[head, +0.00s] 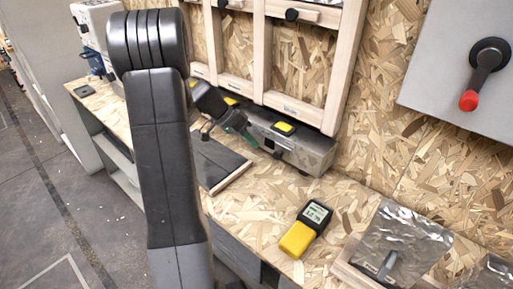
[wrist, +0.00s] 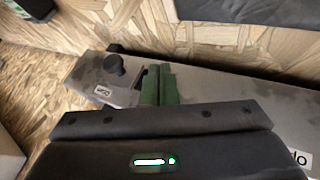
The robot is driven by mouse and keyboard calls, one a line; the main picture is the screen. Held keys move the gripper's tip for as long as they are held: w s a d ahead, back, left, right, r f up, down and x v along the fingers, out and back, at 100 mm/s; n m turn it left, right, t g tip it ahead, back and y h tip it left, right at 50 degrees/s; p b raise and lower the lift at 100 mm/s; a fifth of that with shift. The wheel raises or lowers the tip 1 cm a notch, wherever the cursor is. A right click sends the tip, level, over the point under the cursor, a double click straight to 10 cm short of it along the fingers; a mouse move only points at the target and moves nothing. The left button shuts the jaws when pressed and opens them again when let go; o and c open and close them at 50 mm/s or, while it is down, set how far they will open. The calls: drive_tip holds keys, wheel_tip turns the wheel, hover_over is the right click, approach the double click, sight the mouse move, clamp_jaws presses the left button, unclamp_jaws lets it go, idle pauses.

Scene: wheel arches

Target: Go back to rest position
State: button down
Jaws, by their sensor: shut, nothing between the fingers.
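My gripper (head: 243,129) is in front of the grey metal box on the bench, partly behind my own dark arm in the head view. Its green fingers also show in the wrist view (wrist: 158,84), side by side and shut with nothing between them. They overlap the face of the metal box (wrist: 205,93) in that view, close to a dark round knob (wrist: 117,65). I cannot tell whether the fingertips touch the box. My arm is bent and reaches over the bench.
The metal box (head: 312,151) stands against the wall below a wooden frame (head: 344,65). A grey switch box with a red-tipped handle (head: 484,75) is at upper right. Open floor (head: 50,190) lies left.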

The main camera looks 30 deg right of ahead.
drive_tip(key=v, duration=0.8)
drive_tip(key=shift+s+d+r, duration=0.15)
drive_tip(key=shift+s+r, duration=0.05)
drive_tip(key=shift+s, duration=0.15)
drive_tip(key=shift+f, duration=0.1)
